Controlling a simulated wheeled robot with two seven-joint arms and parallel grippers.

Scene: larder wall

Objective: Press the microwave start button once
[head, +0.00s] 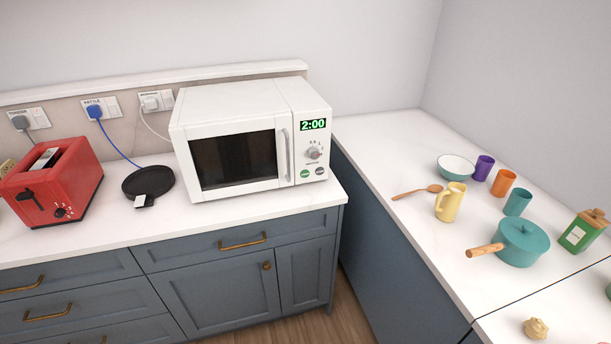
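The white microwave (232,140) stands on the left counter with its door shut. Its green display (313,124) reads 2:00. A dial (314,152) sits below the display on the control panel. Below the dial are two small buttons: a green one (305,173) at the left and a grey one (320,171) at the right. Their labels are too small to read. Neither of my grippers shows in the head view.
A red toaster (55,183) and a black kettle base (148,183) stand left of the microwave. The right counter holds a teal pot (522,243), a yellow jug (450,202), a wooden spoon (417,191), a bowl (455,167) and several cups. Counter in front of the microwave is clear.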

